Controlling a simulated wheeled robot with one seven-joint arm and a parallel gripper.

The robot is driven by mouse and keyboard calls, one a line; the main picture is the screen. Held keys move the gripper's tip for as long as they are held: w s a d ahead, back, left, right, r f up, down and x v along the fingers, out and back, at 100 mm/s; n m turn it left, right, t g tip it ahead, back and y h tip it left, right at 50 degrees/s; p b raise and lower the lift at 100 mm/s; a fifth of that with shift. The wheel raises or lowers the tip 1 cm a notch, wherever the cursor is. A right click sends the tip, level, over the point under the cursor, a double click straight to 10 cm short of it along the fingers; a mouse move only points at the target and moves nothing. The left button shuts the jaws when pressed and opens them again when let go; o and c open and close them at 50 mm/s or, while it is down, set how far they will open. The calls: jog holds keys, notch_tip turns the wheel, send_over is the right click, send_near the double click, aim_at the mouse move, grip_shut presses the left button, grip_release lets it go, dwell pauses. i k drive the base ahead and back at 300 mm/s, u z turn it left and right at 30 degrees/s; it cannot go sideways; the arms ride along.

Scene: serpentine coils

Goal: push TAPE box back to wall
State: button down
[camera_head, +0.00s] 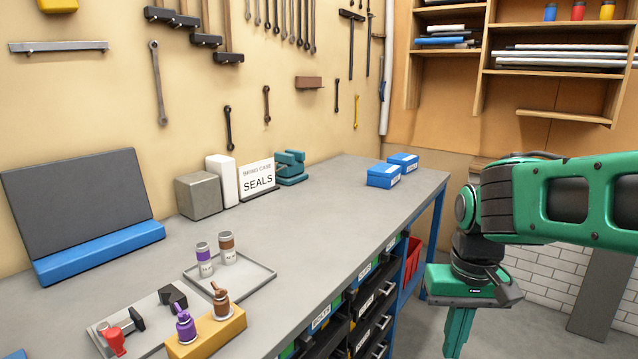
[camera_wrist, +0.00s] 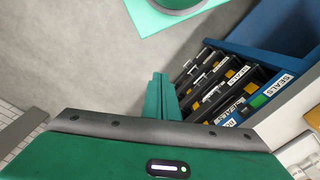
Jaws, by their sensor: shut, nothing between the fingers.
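Two small blue boxes with white labels sit on the far right end of the grey workbench (camera_head: 330,205). The nearer blue box (camera_head: 384,177) stands closer to the front edge, and the farther blue box (camera_head: 403,161) is just behind it. Their labels are too small to read, so I cannot tell which is the TAPE box. My gripper (camera_head: 458,340) hangs off the front of the bench, right of and lower than the boxes, fingers pointing down. It is shut and empty, apart from both boxes. The shut fingers also show in the wrist view (camera_wrist: 160,97), without the boxes.
Labelled drawers (camera_head: 370,305) and a red bin (camera_head: 412,258) are under the bench; drawers (camera_wrist: 215,90) also show in the wrist view. A SEALS sign (camera_head: 258,181) and teal piece (camera_head: 290,168) stand along the wall. The bench between them and the boxes is clear.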

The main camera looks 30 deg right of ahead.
aim_at(385, 175)
jog(key=z, duration=0.7)
jog(key=k, duration=0.9)
jog(key=z, duration=1)
jog(key=k, duration=0.4)
jog(key=z, duration=0.5)
jog(key=i, duration=2.15)
jog(key=u, duration=0.25)
jog(key=i, duration=1.15)
jog(key=u, duration=0.85)
jog(key=i, duration=1.05)
jog(key=u, duration=0.75)
